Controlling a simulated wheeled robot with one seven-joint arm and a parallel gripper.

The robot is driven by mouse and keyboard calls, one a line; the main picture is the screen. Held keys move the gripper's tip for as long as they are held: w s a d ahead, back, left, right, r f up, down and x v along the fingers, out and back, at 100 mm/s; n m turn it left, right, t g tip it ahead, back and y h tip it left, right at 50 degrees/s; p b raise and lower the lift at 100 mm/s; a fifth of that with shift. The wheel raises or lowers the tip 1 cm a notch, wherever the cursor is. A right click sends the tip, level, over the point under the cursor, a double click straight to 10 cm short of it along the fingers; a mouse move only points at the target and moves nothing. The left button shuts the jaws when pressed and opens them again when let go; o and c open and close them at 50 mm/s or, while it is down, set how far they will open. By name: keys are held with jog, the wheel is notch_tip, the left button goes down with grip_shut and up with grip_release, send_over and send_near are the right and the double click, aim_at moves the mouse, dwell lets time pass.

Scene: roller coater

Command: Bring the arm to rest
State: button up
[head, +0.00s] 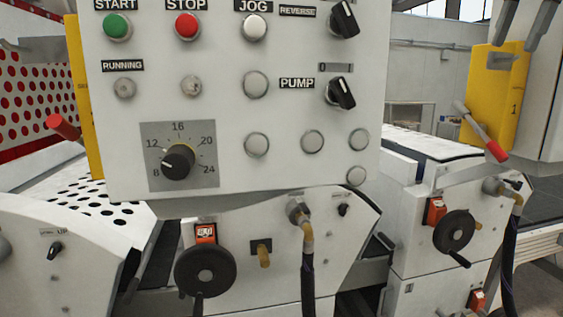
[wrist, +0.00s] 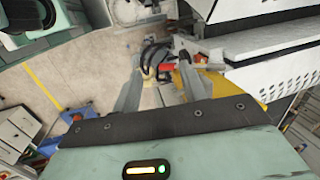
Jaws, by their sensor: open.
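My gripper (wrist: 163,88) shows in the wrist view with its two grey fingers apart and nothing between them. In the head view, what look like the fingers of my gripper (head: 522,28) hang at the top right edge, in front of the right-hand yellow-sided box. The rest of my arm is out of the head view. A red-tipped lever (head: 486,135) is below and left of the fingers there. A small red part (wrist: 167,67) shows beyond the fingers in the wrist view; I cannot tell whether it is the same lever.
A white control panel (head: 230,100) with buttons and knobs fills the head view's centre. Below are black handwheels (head: 205,270) and hoses. A second red-tipped lever (head: 62,127) is at left. Open floor (wrist: 70,75) shows at left in the wrist view.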

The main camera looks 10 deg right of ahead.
jog(key=w+a+f+n, duration=0.2)
jog(key=w+f, duration=0.1)
jog(key=f, duration=0.4)
jog(key=w+a+f+n, duration=0.1)
jog(key=w+f+n, duration=0.2)
jog(key=f, duration=0.4)
jog(key=s+a+f+n, duration=0.1)
jog(key=a+f+n, duration=0.25)
jog(key=f, duration=0.55)
jog(key=a+f+n, duration=0.3)
jog(key=a+f, duration=0.1)
jog(key=f, duration=0.5)
jog(key=s+a+f+n+g+b, duration=0.1)
jog(key=s+a+f+n+b, duration=0.3)
jog(key=s+a+f+b, duration=0.3)
jog(key=s+a+f+n+b, duration=0.5)
jog(key=s+a+f, duration=0.3)
jog(key=f, duration=0.5)
jog(key=s+a+f+n+g+b, duration=0.1)
jog(key=s+a+f+n+b, duration=0.3)
jog(key=s+a+f+b, duration=0.3)
notch_tip(320, 180, down, 4)
jog(key=a+b, duration=0.1)
jog(key=a, duration=0.2)
jog(key=shift+s+n+g+b, duration=0.25)
jog(key=shift+n+g+b, duration=0.05)
jog(key=shift+n+b, duration=0.05)
jog(key=o, duration=0.4)
